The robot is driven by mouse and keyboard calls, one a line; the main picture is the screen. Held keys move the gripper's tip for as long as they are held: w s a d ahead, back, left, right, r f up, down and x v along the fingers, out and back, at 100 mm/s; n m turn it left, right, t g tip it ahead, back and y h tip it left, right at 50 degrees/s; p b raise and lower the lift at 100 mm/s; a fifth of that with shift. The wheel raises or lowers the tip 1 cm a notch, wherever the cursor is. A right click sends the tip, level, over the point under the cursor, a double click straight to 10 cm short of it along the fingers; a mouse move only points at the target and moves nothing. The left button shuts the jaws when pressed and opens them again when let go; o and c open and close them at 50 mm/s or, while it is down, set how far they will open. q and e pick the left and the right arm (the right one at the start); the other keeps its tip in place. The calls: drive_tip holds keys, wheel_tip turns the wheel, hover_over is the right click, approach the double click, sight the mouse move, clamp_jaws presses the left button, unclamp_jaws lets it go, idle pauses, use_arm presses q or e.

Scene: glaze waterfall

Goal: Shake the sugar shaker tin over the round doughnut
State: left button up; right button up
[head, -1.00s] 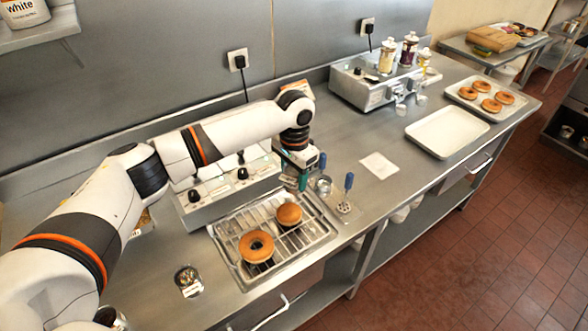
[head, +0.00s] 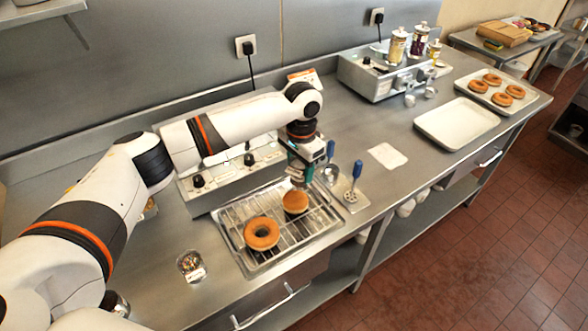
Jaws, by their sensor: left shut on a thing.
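The round doughnut (head: 295,202), brown and without a hole, lies on the wire rack (head: 232,215), behind and right of a ring doughnut (head: 262,233). My left gripper (head: 300,177), with teal fingers, points down just above the round doughnut's far side. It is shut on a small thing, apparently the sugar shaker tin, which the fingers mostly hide. Whether the tin is tilted cannot be made out. My right gripper is not in view.
Right of the gripper stand a small metal cup (head: 331,173) and a blue-handled tool (head: 355,178). A control box (head: 225,180) stands behind the rack. A white card (head: 387,156) and an empty white tray (head: 456,124) lie further right. A glass dish (head: 190,266) sits front left.

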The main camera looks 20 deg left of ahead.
use_arm(q)
drive_tip(key=shift+d, duration=0.1)
drive_tip(key=shift+w+f, duration=0.1)
drive_tip(key=shift+w, duration=0.05)
drive_tip(key=shift+w+d+f, duration=0.1)
drive_tip(key=shift+w+d, duration=0.05)
drive_tip(key=shift+d, duration=0.05)
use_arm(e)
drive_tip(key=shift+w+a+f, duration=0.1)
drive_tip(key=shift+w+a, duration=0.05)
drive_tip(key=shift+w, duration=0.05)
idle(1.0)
use_arm(q)
drive_tip(key=shift+a, duration=0.2)
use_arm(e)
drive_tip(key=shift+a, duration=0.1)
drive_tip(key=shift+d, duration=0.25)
